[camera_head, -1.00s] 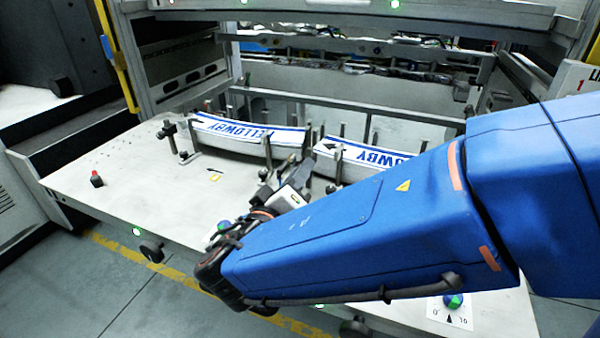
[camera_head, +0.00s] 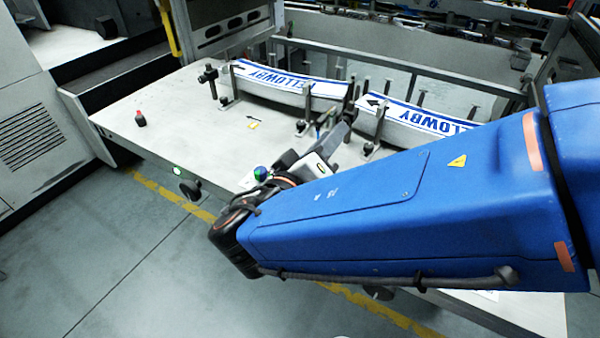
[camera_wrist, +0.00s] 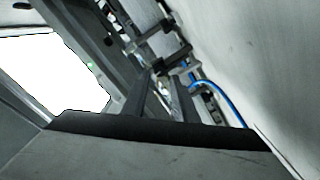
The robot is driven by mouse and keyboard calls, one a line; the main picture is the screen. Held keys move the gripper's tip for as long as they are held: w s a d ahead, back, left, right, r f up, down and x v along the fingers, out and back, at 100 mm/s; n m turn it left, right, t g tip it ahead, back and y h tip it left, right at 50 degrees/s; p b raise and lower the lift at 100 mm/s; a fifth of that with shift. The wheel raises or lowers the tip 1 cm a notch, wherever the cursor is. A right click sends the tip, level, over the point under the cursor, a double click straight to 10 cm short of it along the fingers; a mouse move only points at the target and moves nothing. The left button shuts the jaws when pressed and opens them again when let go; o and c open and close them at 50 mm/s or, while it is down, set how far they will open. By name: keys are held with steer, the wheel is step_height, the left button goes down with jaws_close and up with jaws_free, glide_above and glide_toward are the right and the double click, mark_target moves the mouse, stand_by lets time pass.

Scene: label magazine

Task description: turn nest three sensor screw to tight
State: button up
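My gripper (camera_head: 338,138) is above the light table, beside the gap between two label stacks; it is small and partly hidden by my blue arm, and I cannot tell whether its fingers are open. The left label stack (camera_head: 290,84) and right label stack (camera_head: 415,117) stand between upright posts, with white and blue "YELLOWBY" labels on top. I cannot pick out the nest three sensor screw in either view; my arm covers the table's right part. The wrist view shows metal bars and clamps (camera_wrist: 172,60) and a curved blue cable (camera_wrist: 215,92) close by.
A green and blue knob (camera_head: 261,173) shows just left of my wrist. A black knob (camera_head: 190,190) juts from the front edge. The floor (camera_head: 110,250) in front is clear.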

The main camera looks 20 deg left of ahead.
steer(key=s, duration=0.8)
steer(key=s+a, duration=0.1)
steer(key=s, duration=0.3)
steer(key=shift+s, duration=0.4)
